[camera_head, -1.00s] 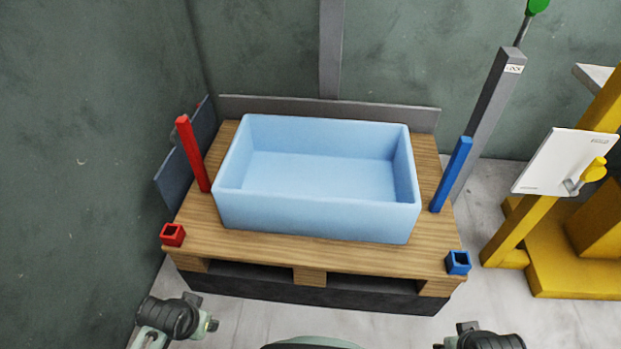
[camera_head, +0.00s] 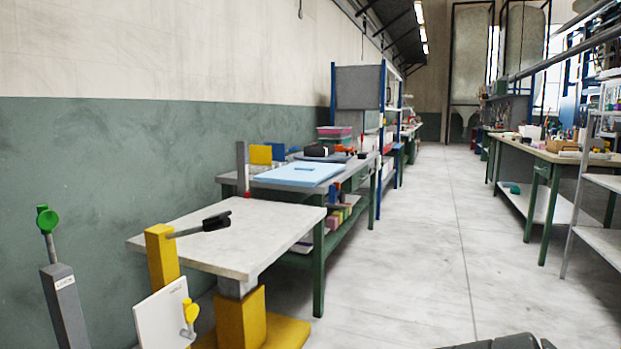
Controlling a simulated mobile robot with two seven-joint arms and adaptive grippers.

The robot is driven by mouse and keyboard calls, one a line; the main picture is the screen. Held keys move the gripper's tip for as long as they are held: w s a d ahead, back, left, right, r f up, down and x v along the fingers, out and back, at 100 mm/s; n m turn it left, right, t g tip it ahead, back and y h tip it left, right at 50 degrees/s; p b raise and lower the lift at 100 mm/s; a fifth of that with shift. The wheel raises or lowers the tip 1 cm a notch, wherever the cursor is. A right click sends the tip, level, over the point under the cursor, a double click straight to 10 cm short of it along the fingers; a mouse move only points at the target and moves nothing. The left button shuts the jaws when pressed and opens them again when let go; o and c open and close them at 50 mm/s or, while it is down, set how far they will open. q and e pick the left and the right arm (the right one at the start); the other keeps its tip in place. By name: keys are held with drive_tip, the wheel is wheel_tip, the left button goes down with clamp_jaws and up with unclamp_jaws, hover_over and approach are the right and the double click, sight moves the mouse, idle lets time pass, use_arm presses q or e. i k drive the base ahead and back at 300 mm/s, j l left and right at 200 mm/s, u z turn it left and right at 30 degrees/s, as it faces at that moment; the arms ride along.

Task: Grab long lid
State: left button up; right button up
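A flat light blue panel (camera_head: 285,174), which looks like the long lid, lies on a green-framed workbench along the left wall. A small blue bar-like piece, possibly its handle, shows on its top. It is some distance away, beyond the nearer table. Neither of my grippers is in view. Only a dark part of my own arm shows at the bottom edge, right of the middle.
A white-topped table (camera_head: 240,235) on a yellow stand, with a black-handled lever (camera_head: 210,223), stands in front at left. Benches (camera_head: 560,155) line the right. The grey floor aisle (camera_head: 430,220) is clear.

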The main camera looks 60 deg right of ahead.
sight(301, 173)
drive_tip(key=z, duration=2.05)
drive_tip(key=i+l+z, duration=0.3)
drive_tip(key=i, duration=0.4)
drive_tip(key=i+l+z, duration=0.3)
drive_tip(key=i, duration=0.4)
drive_tip(key=i+z, duration=0.35)
drive_tip(key=i, duration=0.4)
drive_tip(key=i+u, duration=0.15)
drive_tip(key=i, duration=0.35)
drive_tip(key=i+l+u, duration=0.2)
drive_tip(key=i, duration=0.3)
drive_tip(key=i+l+u, duration=0.15)
drive_tip(key=i, duration=0.35)
drive_tip(key=i+l+u, duration=0.15)
drive_tip(key=i+u, duration=0.2)
drive_tip(key=i+l+u, duration=0.25)
drive_tip(key=u, duration=0.15)
drive_tip(key=i+l+u, duration=0.2)
drive_tip(key=l+u, duration=0.15)
